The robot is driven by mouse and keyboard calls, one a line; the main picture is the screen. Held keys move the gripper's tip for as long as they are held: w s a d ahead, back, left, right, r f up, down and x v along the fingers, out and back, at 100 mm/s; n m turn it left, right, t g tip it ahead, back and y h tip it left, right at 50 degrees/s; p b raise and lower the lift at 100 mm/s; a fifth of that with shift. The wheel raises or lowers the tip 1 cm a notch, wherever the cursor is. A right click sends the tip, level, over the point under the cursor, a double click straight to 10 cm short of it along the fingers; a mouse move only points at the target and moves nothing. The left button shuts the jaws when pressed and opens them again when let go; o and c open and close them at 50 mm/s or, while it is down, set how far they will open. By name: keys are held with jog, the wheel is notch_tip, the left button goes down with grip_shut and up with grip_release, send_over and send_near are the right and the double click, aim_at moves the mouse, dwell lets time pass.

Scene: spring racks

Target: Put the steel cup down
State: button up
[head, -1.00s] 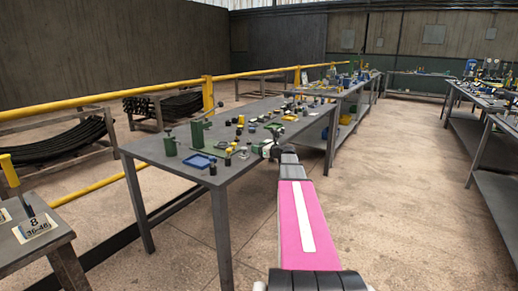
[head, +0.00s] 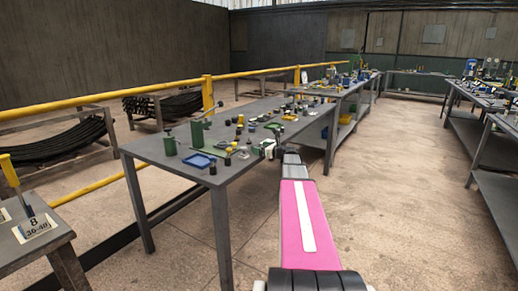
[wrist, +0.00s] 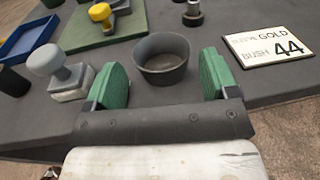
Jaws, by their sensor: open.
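The steel cup (wrist: 161,62), a dull grey round cup, stands upright and looks empty on the dark table (wrist: 240,90) in the wrist view. My gripper (wrist: 162,72) is open, with one green finger to the left of the cup and one to the right. Gaps show between the cup and both fingers, and the cup lies at about the fingertips. In the head view my gripper (head: 270,149) is at the table's near right edge. The cup is too small to make out there.
In the wrist view, a grey knobbed piece (wrist: 60,74) stands left of the left finger, near a blue tray (wrist: 28,38). A green mat (wrist: 135,22) with a yellow-topped piece (wrist: 101,14) is behind. A label card (wrist: 270,45) lies to the right.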

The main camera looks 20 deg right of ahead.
jog(key=v, duration=1)
jog(key=shift+r, duration=0.2)
jog(key=shift+s, duration=0.1)
